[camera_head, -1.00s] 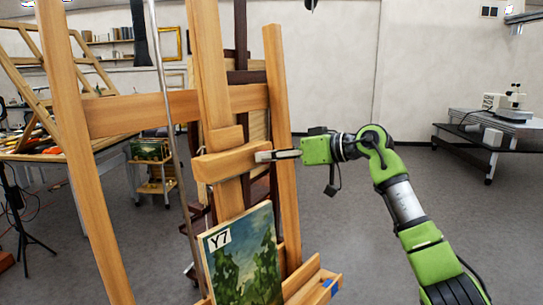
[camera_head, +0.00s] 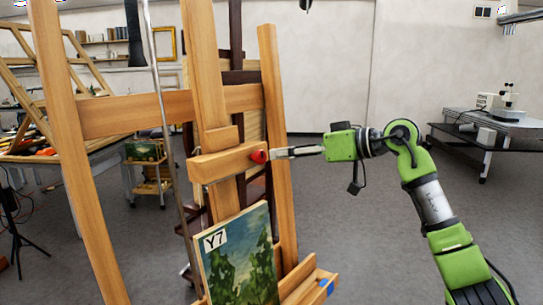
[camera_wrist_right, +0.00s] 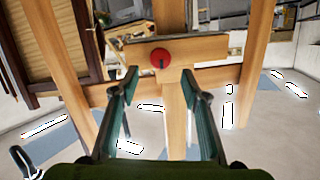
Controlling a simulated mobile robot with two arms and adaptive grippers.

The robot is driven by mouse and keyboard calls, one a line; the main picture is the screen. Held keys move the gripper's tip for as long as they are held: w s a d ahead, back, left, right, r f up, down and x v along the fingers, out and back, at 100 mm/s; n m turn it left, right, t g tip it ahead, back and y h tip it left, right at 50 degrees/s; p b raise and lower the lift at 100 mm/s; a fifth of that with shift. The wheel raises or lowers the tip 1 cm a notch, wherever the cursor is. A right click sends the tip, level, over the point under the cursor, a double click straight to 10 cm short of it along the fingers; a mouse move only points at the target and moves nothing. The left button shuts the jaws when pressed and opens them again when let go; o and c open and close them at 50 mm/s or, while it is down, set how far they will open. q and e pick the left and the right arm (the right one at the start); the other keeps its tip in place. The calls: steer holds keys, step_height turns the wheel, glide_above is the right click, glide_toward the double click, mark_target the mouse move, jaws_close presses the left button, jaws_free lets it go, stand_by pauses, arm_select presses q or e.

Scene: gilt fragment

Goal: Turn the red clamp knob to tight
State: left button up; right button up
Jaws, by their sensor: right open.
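The red clamp knob (camera_head: 259,156) sits on the right end of the wooden clamp block (camera_head: 225,163) of the easel. In the right wrist view the knob (camera_wrist_right: 161,58) is a red disc with a dark mark, ahead of and between the fingers. My right gripper (camera_head: 275,153) is just to the right of the knob in the head view, apart from it or nearly touching; I cannot tell the exact gap. In the right wrist view its fingers (camera_wrist_right: 166,80) are spread with nothing between them. My left gripper is not in view.
A painting labelled Y7 (camera_head: 240,255) stands on the easel's lower ledge below the block. Easel posts (camera_head: 279,140) rise close behind the knob. A metal rod (camera_head: 165,130) stands to the left. The floor (camera_head: 345,230) right of the easel is clear.

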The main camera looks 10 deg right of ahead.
steer(key=v, duration=0.5)
steer(key=shift+s+d+r, duration=0.1)
steer(key=shift+s+d, duration=0.1)
steer(key=shift+s, duration=0.1)
